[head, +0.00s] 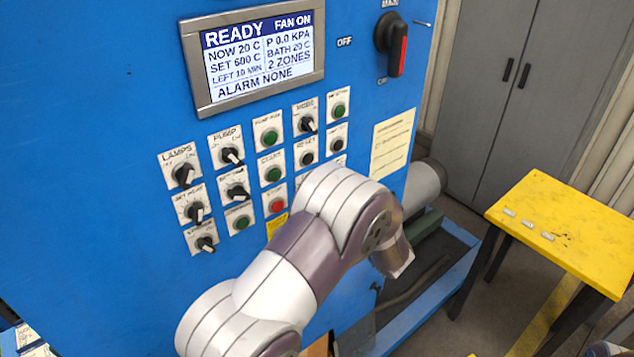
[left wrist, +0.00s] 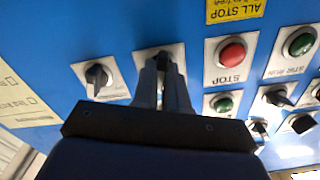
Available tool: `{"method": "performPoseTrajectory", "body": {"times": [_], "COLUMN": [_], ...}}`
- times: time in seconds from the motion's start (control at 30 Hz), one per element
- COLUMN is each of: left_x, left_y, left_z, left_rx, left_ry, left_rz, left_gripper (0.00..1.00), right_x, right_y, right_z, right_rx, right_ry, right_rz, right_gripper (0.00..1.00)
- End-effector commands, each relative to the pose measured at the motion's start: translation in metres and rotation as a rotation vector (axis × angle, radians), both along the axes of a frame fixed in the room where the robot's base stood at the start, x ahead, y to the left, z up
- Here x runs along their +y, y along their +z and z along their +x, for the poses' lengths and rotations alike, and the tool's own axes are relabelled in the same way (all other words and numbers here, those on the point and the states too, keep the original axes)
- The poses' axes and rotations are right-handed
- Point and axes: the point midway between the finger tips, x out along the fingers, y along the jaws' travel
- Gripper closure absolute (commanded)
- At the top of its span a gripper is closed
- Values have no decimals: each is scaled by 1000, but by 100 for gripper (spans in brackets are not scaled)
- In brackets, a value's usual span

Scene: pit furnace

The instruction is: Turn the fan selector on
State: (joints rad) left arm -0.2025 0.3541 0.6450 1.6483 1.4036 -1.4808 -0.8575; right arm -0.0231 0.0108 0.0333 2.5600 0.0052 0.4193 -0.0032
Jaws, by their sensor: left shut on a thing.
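The blue control panel (head: 80,120) fills the left of the head view. Its display (head: 262,52) reads READY and FAN ON. In the left wrist view, which is upside down, my left gripper (left wrist: 164,65) is shut on a dark selector knob (left wrist: 163,56) on a white plate. Its label is covered by the fingers, so I cannot read it as the fan selector. The red STOP button (left wrist: 232,53) is beside it. In the head view my left arm hides that part of the panel and the gripper itself. My right gripper is not in view.
Another selector (left wrist: 98,76) is close on the other side of the gripper. Other selectors (head: 184,174) and green buttons (head: 268,137) surround the area. A large red-handled switch (head: 398,45) is at upper right. A yellow table (head: 560,215) stands at right.

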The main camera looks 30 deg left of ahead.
Motion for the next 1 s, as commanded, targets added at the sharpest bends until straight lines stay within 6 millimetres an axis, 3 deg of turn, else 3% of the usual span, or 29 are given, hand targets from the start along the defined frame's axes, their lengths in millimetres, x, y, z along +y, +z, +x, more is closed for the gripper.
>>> {"method": "performPoseTrajectory", "body": {"times": [0.03,0.3,0.9,0.93,1.0], "left_x": [0,0,-1,-1,-1], "left_y": [5,2,1,1,1], "left_z": [0,1,1,1,1], "left_rx": [21,121,154,154,154], "left_ry": [0,-1,-1,-1,-2], "left_rz": [10,52,67,67,66], "left_gripper": [100,100,100,81,62], "right_x": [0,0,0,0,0], "right_y": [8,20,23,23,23], "right_z": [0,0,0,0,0], "right_rx": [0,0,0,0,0], "right_ry": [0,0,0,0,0], "right_rz": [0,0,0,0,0], "right_gripper": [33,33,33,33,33]}}
